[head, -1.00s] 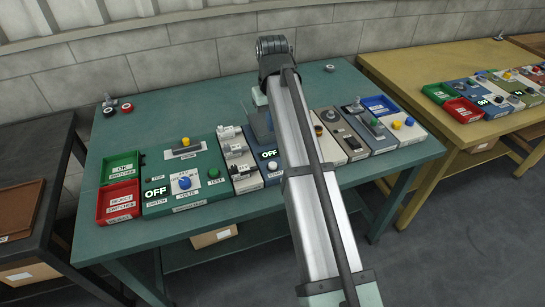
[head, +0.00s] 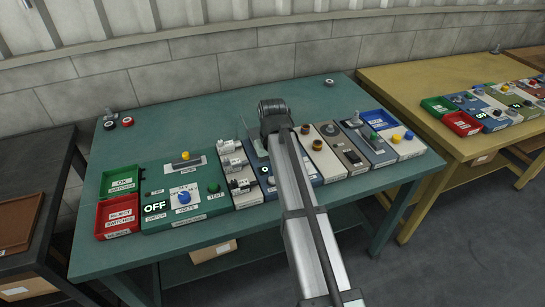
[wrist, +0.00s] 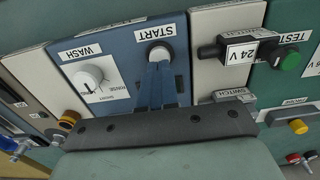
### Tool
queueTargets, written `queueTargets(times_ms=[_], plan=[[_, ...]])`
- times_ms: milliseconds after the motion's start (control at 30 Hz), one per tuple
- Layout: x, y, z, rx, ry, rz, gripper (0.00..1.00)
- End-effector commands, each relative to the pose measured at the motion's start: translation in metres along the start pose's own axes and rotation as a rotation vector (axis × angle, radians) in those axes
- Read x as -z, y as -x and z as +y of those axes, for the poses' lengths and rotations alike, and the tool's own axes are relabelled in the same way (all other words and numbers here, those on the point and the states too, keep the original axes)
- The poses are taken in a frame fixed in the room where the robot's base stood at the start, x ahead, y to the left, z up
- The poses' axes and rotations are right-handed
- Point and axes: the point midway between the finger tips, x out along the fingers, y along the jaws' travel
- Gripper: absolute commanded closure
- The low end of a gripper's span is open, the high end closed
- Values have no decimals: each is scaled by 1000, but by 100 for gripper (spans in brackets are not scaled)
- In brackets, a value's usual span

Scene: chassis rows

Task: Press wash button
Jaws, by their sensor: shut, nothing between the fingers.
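The blue wash panel (wrist: 122,48) has a white dial (wrist: 88,78) under the label WASH and a round pale button (wrist: 159,56) under the label START. They show upside down in the wrist view. My gripper (wrist: 160,68) is shut and empty, its blue fingers pointing at the START button. The fingertips overlap the button's near edge; I cannot tell whether they touch it.
Red (head: 117,217) and green (head: 120,181) trays stand at the green bench's left. The bench's rear (head: 200,118) is largely clear.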

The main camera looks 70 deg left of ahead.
Motion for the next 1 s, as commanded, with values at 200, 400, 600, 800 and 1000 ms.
queueTargets(times_ms=[200, 400, 600, 800, 1000], plan=[[0, -16, 0, 0, 0, 0, 100], [0, -19, 0, 0, 0, 1, 100], [0, -19, 0, 0, 0, 1, 100], [0, -29, 0, 0, 0, 0, 100], [0, -42, -1, 1, 1, -2, 100]])
